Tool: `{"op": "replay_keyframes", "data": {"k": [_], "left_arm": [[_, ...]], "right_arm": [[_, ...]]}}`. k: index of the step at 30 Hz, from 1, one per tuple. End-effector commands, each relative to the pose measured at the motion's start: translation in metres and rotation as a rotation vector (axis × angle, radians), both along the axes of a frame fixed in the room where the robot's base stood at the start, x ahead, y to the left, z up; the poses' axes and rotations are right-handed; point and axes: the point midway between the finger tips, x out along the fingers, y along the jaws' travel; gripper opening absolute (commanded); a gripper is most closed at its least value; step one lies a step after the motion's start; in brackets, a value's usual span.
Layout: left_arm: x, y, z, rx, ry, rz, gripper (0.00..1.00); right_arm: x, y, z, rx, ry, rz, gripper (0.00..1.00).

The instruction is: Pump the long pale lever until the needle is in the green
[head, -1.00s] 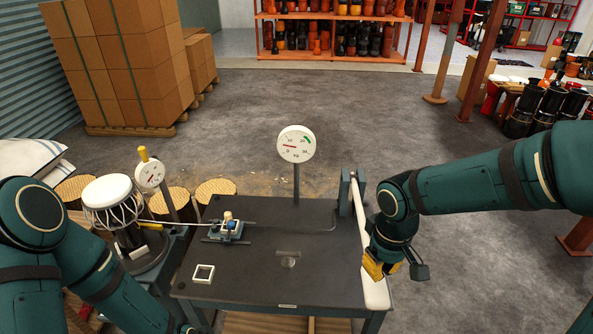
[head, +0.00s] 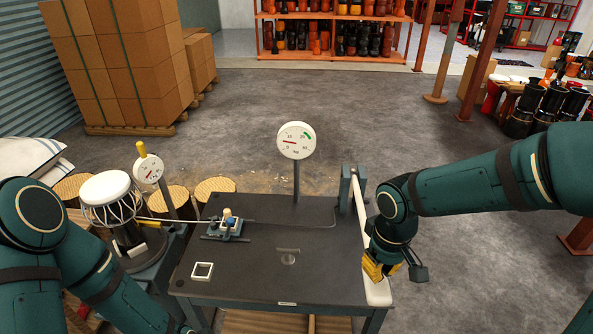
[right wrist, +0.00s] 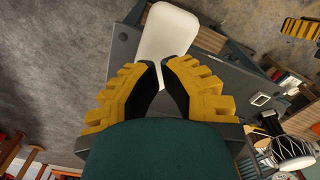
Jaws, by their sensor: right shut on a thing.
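The long pale lever (head: 361,215) runs from a grey bracket at the table's right edge toward me, ending in a broad white grip. My right gripper (head: 378,268) is shut on this grip from the right side. In the right wrist view the yellow fingers (right wrist: 161,68) close in on the white lever end (right wrist: 168,40), but the contact itself is partly hidden. The round white gauge (head: 297,141) stands on a post at the table's back. Its red needle points left, low on the scale, away from the green band at upper right. My left gripper is out of view.
The dark table (head: 240,275) holds a small blue clamp (head: 226,228) on a rod and a white square frame (head: 202,271). A white-headed drum (head: 107,195) and a smaller gauge (head: 149,169) stand left.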

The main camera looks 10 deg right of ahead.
Motion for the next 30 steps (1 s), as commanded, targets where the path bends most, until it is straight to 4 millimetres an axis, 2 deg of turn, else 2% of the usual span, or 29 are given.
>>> {"op": "replay_keyframes", "data": {"k": [1, 16, 30], "left_arm": [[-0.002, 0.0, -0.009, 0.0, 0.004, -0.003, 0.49], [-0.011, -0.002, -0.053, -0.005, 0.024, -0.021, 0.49], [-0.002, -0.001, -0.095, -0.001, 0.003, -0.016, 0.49]], "right_arm": [[0.0, 0.0, -0.01, 0.0, 0.001, 0.0, 0.0], [0.003, -0.001, -0.064, 0.0, 0.0, -0.001, 0.0], [0.005, -0.002, -0.115, 0.0, 0.0, 0.0, 0.0]]}}
